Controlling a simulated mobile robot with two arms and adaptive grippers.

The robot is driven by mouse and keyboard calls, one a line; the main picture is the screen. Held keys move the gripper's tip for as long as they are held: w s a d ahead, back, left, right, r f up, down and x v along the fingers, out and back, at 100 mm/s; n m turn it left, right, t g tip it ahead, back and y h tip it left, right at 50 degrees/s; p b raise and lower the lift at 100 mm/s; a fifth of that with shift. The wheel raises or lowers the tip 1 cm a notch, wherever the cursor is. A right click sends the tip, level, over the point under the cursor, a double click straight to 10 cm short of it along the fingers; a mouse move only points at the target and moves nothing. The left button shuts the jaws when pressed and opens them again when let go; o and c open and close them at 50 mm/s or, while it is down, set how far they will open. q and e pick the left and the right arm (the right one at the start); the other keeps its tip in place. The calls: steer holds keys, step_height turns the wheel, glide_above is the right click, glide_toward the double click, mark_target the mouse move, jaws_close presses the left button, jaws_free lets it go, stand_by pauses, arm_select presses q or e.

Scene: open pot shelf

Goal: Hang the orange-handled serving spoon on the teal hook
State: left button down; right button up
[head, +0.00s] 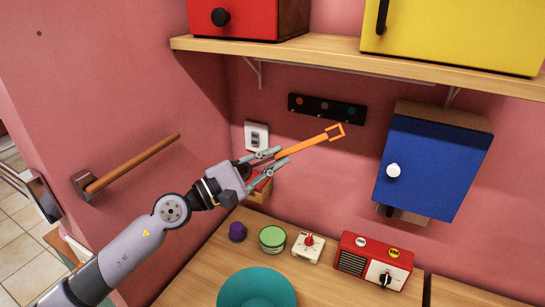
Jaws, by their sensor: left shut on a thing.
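My left gripper (283,155) is shut on the orange-handled serving spoon (310,143). The orange handle points up and to the right, with a squared open loop at its far end. The spoon's bowl cannot be made out; it may be hidden behind the gripper. The black hook rail (325,116) is on the pink wall under the shelf. It has an orange hook, a dark middle one and the teal hook (351,111) at its right end. In the picture the loop is just below the teal hook; whether they touch cannot be told. My right gripper is not in view.
A wooden shelf (330,55) runs above the rail. A blue cabinet (435,165) is to the right, and a wooden bar (135,162) to the left. Below, the counter holds a red radio (375,262), a timer (308,247), a green tin (272,239) and a teal bowl (257,290).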

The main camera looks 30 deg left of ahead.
arm_select(q)
steer(key=shift+r+p, duration=0.1)
steer(key=shift+p, duration=0.3)
steer(key=shift+s+a+t, duration=0.1)
steer(key=shift+t, duration=0.2)
steer(key=shift+a, duration=0.15)
steer(key=shift+w, duration=0.25)
steer(key=w, duration=0.5)
steer(key=shift+w+d+f, duration=0.2)
steer(key=shift+w+f, duration=0.05)
steer(key=shift+f, duration=0.1)
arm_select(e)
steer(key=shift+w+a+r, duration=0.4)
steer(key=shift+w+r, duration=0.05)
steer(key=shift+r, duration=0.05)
arm_select(q)
steer(key=shift+w+y+b, duration=0.2)
steer(key=shift+y+b, duration=0.1)
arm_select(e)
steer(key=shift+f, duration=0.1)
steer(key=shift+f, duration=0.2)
